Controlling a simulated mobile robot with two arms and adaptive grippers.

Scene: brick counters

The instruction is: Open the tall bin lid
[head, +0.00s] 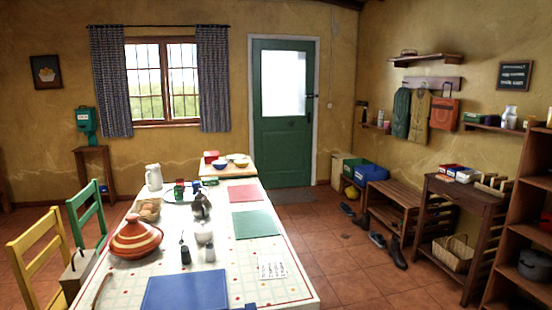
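A group of bins stands on the floor in the far right corner, just right of the green door. One is a cream bin with a green top (341,162), against the wall. In front and to its right is a lower bin with a blue top (371,175). Both tops look shut, though they are small and distant. I cannot tell for certain which one is the tall bin. A small yellow item (352,193) shows at the foot of the bins. Neither of my grippers is in view.
A long dining table (215,255) with crockery fills the front centre. Yellow (35,255) and green (88,215) chairs stand at its left. Open tiled floor (325,245) runs right of the table towards the bins. Shoes (377,240) lie before the slatted bench (395,197).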

